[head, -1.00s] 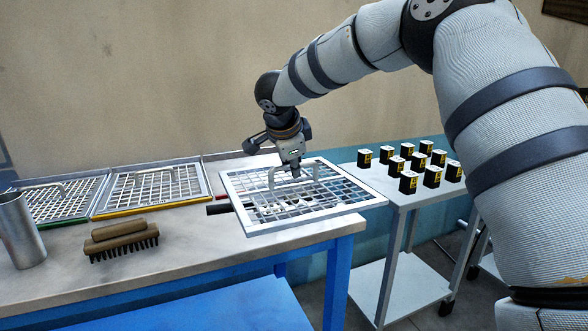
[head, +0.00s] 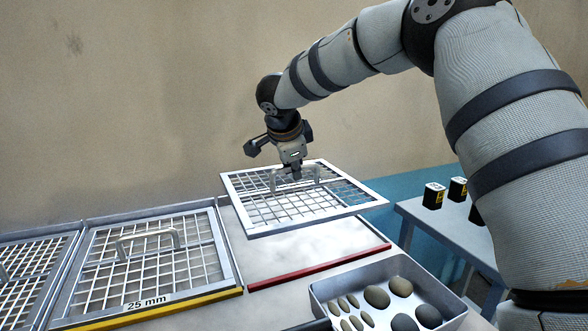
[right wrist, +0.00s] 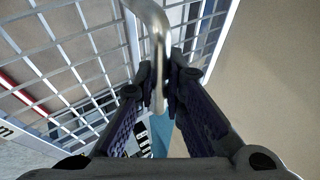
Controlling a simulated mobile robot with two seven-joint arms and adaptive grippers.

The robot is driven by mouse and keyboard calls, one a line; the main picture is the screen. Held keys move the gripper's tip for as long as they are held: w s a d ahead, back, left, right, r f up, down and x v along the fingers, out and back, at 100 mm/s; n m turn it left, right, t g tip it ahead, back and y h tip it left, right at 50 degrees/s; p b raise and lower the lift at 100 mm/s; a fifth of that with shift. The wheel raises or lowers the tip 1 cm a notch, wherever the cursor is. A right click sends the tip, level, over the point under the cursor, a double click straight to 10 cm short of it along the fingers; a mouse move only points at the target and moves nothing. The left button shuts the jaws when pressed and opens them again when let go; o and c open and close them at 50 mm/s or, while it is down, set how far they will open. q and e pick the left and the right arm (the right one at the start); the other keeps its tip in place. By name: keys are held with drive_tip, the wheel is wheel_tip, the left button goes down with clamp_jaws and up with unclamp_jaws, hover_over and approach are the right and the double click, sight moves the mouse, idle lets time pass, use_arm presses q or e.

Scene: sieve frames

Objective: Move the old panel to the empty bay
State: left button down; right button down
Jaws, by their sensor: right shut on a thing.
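My right gripper (head: 295,174) is shut on the handle of a silver mesh panel, the old panel (head: 320,219). In the right wrist view the fingers (right wrist: 163,92) pinch the bent metal handle (right wrist: 157,35), with the mesh (right wrist: 60,55) beyond it. The panel hangs roughly level, apart from the table. The empty bay (head: 290,252) is a bare pale space with a red strip (head: 320,267) along its front edge. In the picture the panel covers the bay's back part and reaches past its right side. My left gripper is not in view.
A yellow-edged panel marked 25 mm (head: 155,260) lies left of the bay, with another panel (head: 28,285) farther left. A grey tray of stones (head: 318,300) stands in front. A side table (head: 425,228) with black boxes is at the right.

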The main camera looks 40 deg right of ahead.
sight(293, 202)
drive_tip(key=shift+w+d+r, duration=0.1)
drive_tip(key=shift+w+r, duration=0.15)
drive_tip(key=shift+s+r, duration=0.25)
drive_tip(key=shift+s, duration=0.05)
drive_tip(key=shift+w+a+f, duration=0.1)
drive_tip(key=shift+f, duration=2.35)
drive_tip(key=shift+w+a+f, duration=0.1)
drive_tip(key=shift+f, duration=2.35)
drive_tip(key=shift+s, duration=0.1)
drive_tip(key=c, duration=1.6)
unclamp_jaws()
drive_tip(key=shift+f, duration=0.15)
drive_tip(key=v, duration=1.2)
drive_tip(key=shift+s, duration=0.15)
